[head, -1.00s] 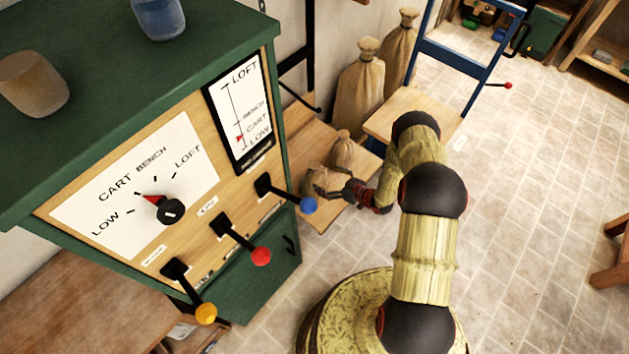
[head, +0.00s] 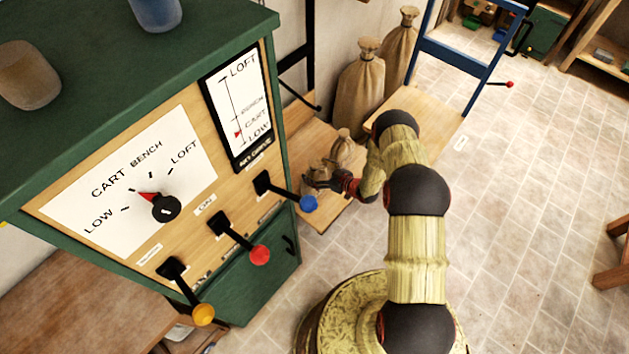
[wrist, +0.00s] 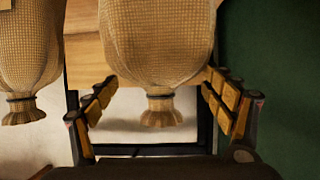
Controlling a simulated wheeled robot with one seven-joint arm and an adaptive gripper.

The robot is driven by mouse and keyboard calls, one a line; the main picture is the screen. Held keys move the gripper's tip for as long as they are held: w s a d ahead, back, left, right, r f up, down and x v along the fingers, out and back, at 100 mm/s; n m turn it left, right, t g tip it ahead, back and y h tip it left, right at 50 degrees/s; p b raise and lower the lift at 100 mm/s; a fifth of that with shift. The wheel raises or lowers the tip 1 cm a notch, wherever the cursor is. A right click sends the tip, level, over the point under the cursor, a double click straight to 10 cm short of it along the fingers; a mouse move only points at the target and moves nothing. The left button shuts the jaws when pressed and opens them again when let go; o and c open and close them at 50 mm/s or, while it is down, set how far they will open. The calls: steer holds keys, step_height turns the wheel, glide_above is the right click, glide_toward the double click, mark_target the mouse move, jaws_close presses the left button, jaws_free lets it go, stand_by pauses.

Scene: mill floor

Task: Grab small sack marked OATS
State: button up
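Two small tan sacks with tied necks stand on the low wooden platform (head: 318,217) in the head view. The nearer sack (head: 317,169) is partly hidden by my gripper (head: 315,182); the other sack (head: 343,150) is just behind and to its right. In the wrist view, my gripper (wrist: 160,88) is open, with one finger on each side of a sack (wrist: 158,45) and its dark-tied neck. A visible gap separates the neck from the fingers. A second sack (wrist: 28,55) is at the left, outside the fingers. No OATS marking is readable on either sack.
A green control cabinet (head: 240,290) with several levers stands left of the platform; the blue-knobbed lever (head: 308,203) is close to my gripper. Two large sacks (head: 360,90) stand behind. A blue-framed cart (head: 455,68) is at the right.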

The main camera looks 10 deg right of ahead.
steer(key=c, duration=1.9)
steer(key=shift+w+r, duration=0.1)
steer(key=shift+c, duration=0.2)
